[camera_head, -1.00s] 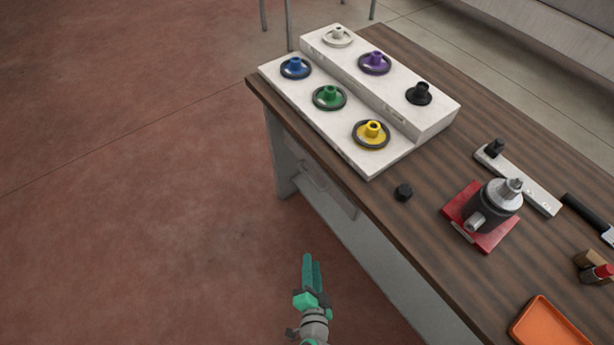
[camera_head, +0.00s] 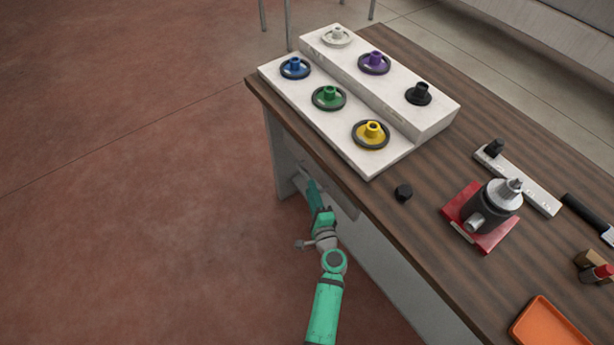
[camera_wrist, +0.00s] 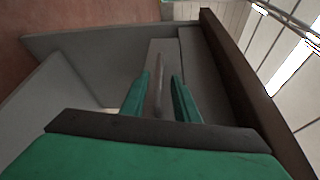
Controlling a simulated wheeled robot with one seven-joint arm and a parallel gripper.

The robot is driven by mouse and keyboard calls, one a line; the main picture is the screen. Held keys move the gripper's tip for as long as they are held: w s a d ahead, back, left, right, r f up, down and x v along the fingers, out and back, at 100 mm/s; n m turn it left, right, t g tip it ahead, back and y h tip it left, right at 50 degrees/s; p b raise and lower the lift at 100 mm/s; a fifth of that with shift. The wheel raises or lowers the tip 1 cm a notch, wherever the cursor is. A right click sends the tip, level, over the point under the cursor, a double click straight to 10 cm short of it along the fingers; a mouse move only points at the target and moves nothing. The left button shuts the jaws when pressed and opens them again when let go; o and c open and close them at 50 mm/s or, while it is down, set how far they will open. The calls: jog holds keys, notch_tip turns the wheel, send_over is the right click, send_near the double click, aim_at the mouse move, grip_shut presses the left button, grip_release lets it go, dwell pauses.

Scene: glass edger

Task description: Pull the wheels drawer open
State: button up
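The wheels drawer (camera_head: 346,205) is a grey front under the near-left end of the wooden bench, and it looks shut. Its label is not readable. In the wrist view the drawer front (camera_wrist: 165,50) carries a thin grey bar handle (camera_wrist: 158,98). My gripper (camera_head: 311,187) is at the drawer front, below the bench edge, and hides part of it. In the wrist view the two green fingers of my gripper (camera_wrist: 162,92) are open, one on each side of the handle, with gaps showing. I cannot tell how deep the handle sits between them.
The wooden bench top (camera_head: 440,245) overhangs just above my gripper. On it stand a white stepped rack (camera_head: 345,150) with several coloured wheels, a black knob (camera_head: 403,192), a red-based device (camera_head: 490,215) and an orange tray (camera_head: 548,325). The red floor left of the bench is clear.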

aim_at(307, 176)
jog(key=x, duration=0.7)
jog(key=shift+w, duration=0.1)
grip_shut()
